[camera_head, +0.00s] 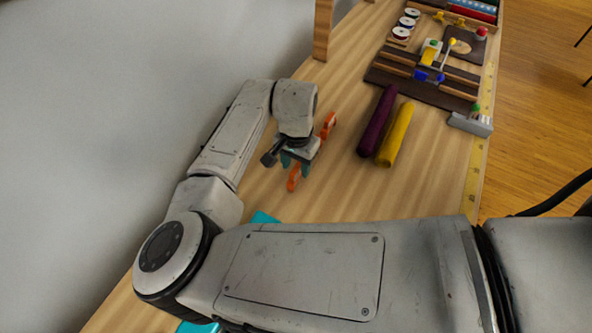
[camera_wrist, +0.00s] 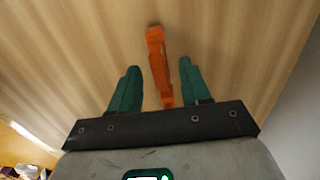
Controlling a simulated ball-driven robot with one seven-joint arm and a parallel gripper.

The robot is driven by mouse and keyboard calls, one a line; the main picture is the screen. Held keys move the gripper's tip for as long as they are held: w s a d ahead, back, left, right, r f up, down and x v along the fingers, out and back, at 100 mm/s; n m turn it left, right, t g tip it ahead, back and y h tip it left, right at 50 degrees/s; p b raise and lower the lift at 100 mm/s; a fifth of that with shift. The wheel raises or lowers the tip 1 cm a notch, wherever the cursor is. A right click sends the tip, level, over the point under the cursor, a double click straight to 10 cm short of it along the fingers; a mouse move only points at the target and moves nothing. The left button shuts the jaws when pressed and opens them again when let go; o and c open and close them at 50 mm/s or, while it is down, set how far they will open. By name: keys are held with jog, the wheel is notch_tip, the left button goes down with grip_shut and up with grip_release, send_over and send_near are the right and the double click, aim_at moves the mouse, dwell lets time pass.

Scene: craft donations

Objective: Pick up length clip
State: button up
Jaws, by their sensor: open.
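The length clip looks to be the long orange piece (camera_head: 327,126) lying on the wooden table. My gripper (camera_head: 294,163) is over it and hides its middle; orange shows on both sides of the gripper. In the wrist view the orange clip (camera_wrist: 158,62) runs lengthwise between the two green fingers of my gripper (camera_wrist: 158,80). The fingers are open, with a gap on each side of the clip. I cannot tell how far the fingertips are above the table.
A dark purple roll (camera_head: 377,121) and a yellow roll (camera_head: 395,134) lie to the right. Beyond them is a dark tray (camera_head: 457,96) with a blue and yellow device (camera_head: 430,62). A wooden post (camera_head: 323,30) stands at the back. A teal item (camera_head: 264,217) is partly behind my arm.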

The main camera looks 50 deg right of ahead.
aim_at(297, 168)
jog(key=shift+f, duration=1.85)
jog(key=shift+c, duration=0.5)
grip_shut()
